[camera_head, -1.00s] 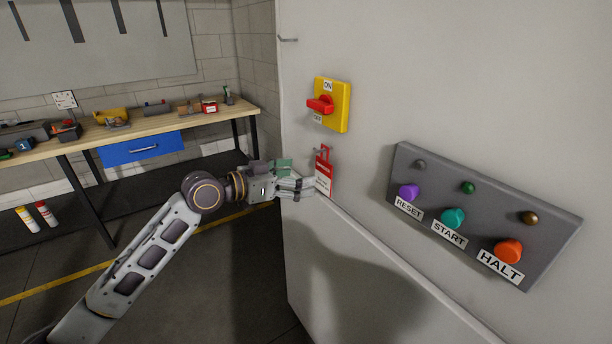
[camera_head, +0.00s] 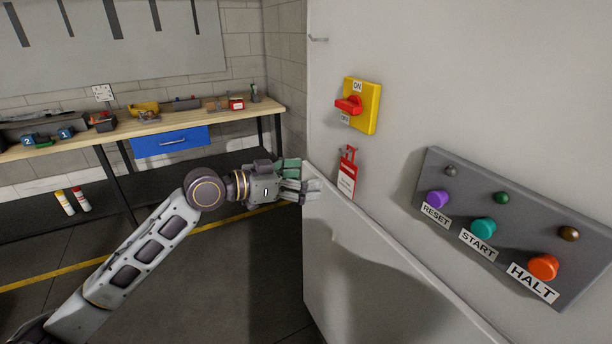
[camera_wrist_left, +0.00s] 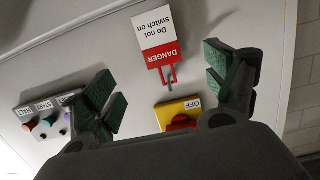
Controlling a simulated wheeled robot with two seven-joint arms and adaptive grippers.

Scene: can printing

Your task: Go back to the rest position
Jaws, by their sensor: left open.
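My left gripper (camera_head: 308,186) is in the head view, left of the red and white danger tag (camera_head: 347,178), and apart from it. In the left wrist view the gripper (camera_wrist_left: 170,92) is open and empty, its green-padded fingers spread wide. The danger tag (camera_wrist_left: 157,40) shows beyond and between the fingers there, with its red lockout piece. The yellow switch box with red knob (camera_head: 361,105) is on the machine wall above the tag. It also shows in the left wrist view (camera_wrist_left: 192,108), partly hidden by the gripper. My right gripper is not in view.
A grey panel (camera_head: 465,205) with reset, start and halt buttons is on the wall at right. A workbench (camera_head: 170,122) with a blue drawer and tools stands at back left. A lower white machine ledge (camera_head: 385,265) juts below the tag. Floor at left is open.

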